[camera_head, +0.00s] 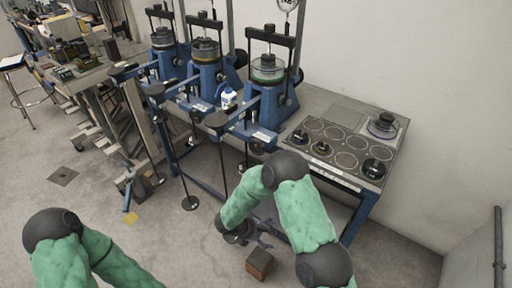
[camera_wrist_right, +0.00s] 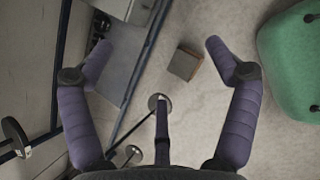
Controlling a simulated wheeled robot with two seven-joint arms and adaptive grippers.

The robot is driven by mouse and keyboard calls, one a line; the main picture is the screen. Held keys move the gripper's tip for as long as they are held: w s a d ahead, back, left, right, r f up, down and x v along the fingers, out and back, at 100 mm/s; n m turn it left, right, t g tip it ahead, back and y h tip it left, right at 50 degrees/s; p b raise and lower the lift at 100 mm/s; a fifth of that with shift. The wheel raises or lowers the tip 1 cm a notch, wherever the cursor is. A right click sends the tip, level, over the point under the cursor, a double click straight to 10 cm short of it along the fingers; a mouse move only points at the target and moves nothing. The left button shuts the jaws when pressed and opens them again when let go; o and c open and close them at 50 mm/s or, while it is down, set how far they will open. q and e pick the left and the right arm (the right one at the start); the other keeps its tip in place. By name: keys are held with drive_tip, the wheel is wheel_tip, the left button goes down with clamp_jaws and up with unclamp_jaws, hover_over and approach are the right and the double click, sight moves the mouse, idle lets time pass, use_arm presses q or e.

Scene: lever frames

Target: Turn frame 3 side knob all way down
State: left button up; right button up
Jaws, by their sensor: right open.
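Three blue lever frames stand in a row along the wall in the head view. The nearest, rightmost blue frame (camera_head: 268,100) has a glass dish under a black crossbar, and dark round knobs (camera_head: 290,101) on its right side. I cannot read a number on any frame. My right gripper (camera_head: 258,238) hangs low over the floor, in front of and below the bench, apart from the frames.
A brown wooden block (camera_head: 260,263) lies on the floor by my right gripper, also in the right wrist view (camera_wrist_right: 185,63). Long levers with round black weights (camera_head: 190,203) hang before the bench. A plate with rings and weights (camera_head: 340,145) covers the bench's right end.

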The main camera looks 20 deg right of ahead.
drive_tip(key=w+r+n+t+h, duration=0.1)
drive_tip(key=w+r+t+h, duration=0.1)
drive_tip(key=w+r, duration=0.3)
drive_tip(key=n+t+h, duration=0.2)
drive_tip(key=t+h, duration=0.3)
drive_tip(key=t, duration=0.3)
approach(255, 149)
drive_tip(key=d, duration=0.1)
drive_tip(key=x, duration=1)
drive_tip(key=shift+w+r, duration=0.15)
drive_tip(key=shift+w, duration=0.1)
drive_tip(key=shift+s+a, duration=0.1)
drive_tip(key=shift+a, duration=0.1)
drive_tip(key=c, duration=1.6)
drive_tip(key=shift+d, duration=0.1)
